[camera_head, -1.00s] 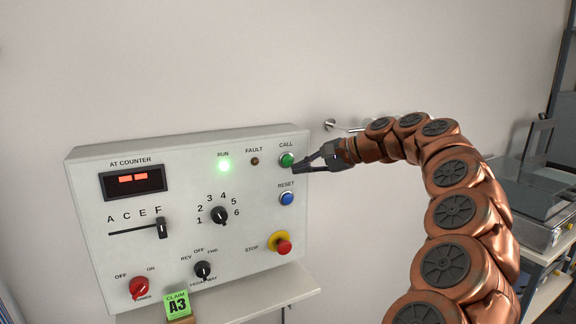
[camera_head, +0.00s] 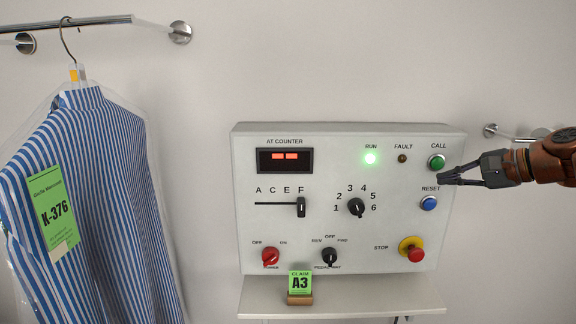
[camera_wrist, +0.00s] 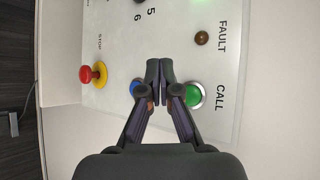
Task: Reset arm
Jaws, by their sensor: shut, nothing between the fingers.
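My gripper (camera_head: 444,180) is shut and empty in front of the right side of the control panel (camera_head: 330,228). In the head view its tips lie between the green CALL button (camera_head: 437,162) and the blue RESET button (camera_head: 429,203). In the wrist view the closed fingers (camera_wrist: 160,68) point at the panel, with the CALL button (camera_wrist: 194,95) on the right and the RESET button (camera_wrist: 135,86) partly hidden on the left. I cannot tell whether the tips touch the panel.
The RUN lamp (camera_head: 371,158) glows green and the FAULT lamp (camera_head: 402,158) is dark. A red STOP button (camera_head: 415,254) is low on the panel. A claim tag A3 (camera_head: 300,283) stands on the shelf (camera_head: 352,302). A bagged striped shirt (camera_head: 105,170) hangs from a rail (camera_head: 98,22) at left.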

